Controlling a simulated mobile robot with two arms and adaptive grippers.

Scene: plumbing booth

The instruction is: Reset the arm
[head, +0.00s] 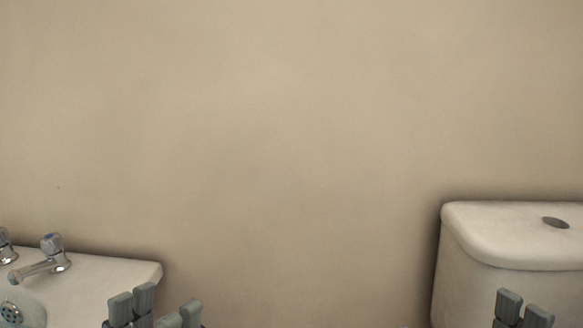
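My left gripper (155,309) shows at the bottom left, in front of the sink's right end. Its grey fingertips stand upright with a gap between them, and nothing shows in the gap. My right gripper (524,311) shows at the bottom right, in front of the toilet cistern. Only the tips of its grey fingers are in view, close to each other, and I cannot tell how far apart they are. I see no object in either gripper. The rest of both arms is below the picture.
A white sink (110,277) with a chrome tap (41,266) is at the lower left. A white toilet cistern (480,279) with a round flush button (555,222) stands at the lower right. A bare beige wall (290,130) fills the background.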

